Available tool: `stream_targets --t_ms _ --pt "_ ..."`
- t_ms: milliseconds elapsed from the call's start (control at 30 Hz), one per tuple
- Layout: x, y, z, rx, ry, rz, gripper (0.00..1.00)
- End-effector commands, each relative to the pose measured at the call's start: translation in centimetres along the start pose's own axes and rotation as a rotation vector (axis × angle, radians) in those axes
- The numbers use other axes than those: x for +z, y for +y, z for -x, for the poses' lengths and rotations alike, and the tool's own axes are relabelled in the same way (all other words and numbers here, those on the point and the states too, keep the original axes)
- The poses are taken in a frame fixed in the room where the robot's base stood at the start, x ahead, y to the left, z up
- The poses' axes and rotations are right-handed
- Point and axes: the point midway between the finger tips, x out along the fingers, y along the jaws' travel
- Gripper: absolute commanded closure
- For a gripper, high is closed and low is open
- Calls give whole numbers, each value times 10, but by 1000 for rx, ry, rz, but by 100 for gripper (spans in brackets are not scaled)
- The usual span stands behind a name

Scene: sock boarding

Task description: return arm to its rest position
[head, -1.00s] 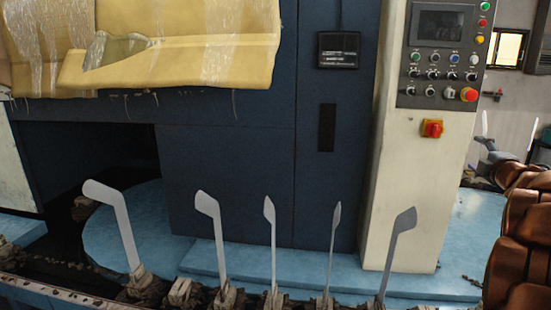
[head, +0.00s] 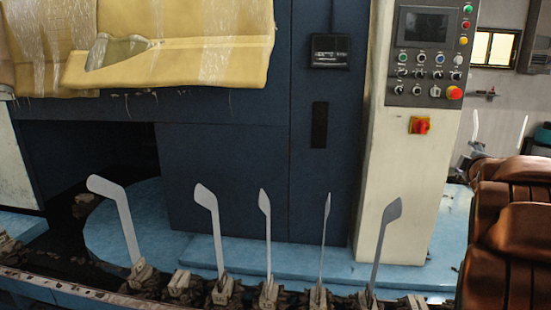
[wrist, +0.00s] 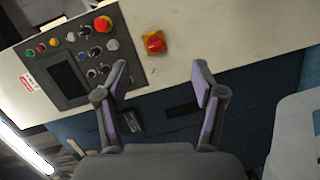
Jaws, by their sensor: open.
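My gripper (wrist: 161,83) shows in the wrist view with its two fingers spread apart. It is open and nothing is between the fingers. Behind it in the wrist view is the pale machine cabinet with its control panel (wrist: 82,58) and a red-and-yellow switch (wrist: 154,42). The gripper is not visible in the head view. There the same control panel (head: 429,55) is at the upper right.
Several flat, upright sock boards (head: 211,228) stand in a row along a rail in front of the blue machine (head: 225,190). Yellow plastic-wrapped material (head: 200,50) hangs at upper left. Brown padded objects (head: 505,245) fill the lower right.

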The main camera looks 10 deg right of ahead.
Motion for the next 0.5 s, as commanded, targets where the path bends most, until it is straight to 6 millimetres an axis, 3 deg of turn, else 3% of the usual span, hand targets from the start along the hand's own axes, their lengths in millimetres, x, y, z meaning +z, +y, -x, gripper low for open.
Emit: stream_targets --t_ms 233,367,500 --pt "-25 -49 50 -146 -188 -242 31" --pt "-38 -91 90 -260 -295 -373 31" --pt "-54 -145 143 -411 -412 -491 31"
